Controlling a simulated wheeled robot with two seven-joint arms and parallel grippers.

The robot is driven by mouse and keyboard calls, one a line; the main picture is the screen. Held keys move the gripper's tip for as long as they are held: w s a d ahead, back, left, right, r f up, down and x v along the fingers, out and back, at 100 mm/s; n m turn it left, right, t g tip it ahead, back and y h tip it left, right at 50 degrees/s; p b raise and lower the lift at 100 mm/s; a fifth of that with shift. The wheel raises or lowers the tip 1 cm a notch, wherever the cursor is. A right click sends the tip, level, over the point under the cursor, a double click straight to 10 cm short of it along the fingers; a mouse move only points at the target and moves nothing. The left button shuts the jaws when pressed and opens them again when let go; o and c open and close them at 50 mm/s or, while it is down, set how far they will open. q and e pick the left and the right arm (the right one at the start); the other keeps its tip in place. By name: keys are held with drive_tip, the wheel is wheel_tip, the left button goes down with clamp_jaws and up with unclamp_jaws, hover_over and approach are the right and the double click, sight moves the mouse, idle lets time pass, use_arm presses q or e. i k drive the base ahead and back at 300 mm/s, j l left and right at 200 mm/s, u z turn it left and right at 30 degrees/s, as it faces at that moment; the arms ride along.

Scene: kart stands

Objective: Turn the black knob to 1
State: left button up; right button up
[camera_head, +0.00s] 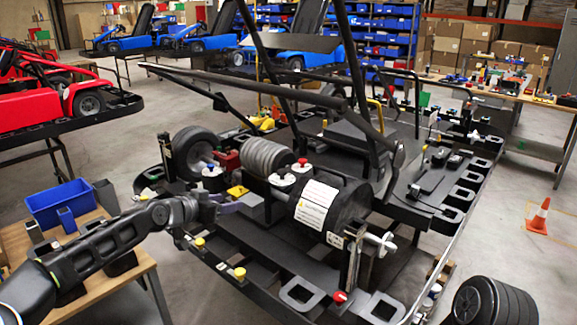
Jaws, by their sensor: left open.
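A black knob (282,171) appears to sit on a white disc, on top of the machinery of the kart stand (215,262). It is small, and I cannot read a dial setting. A similar white disc with a red knob (302,162) is just right of it, and another small knob on a white disc (211,170) is to the left. My left gripper (234,205) reaches in from the left, open, beside a grey box and below and left of the black knob, apart from it. Its fingertips are hard to make out. My right gripper is out of view.
A black cylinder with a white label (317,208) and a ribbed grey roll (264,157) crowd the knobs. Black kart frame bars (262,84) cross above. A wooden table with a blue bin (61,203) is at left. An orange cone (539,217) stands on open floor at right.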

sight(282, 172)
drive_tip(key=i+l, duration=0.75)
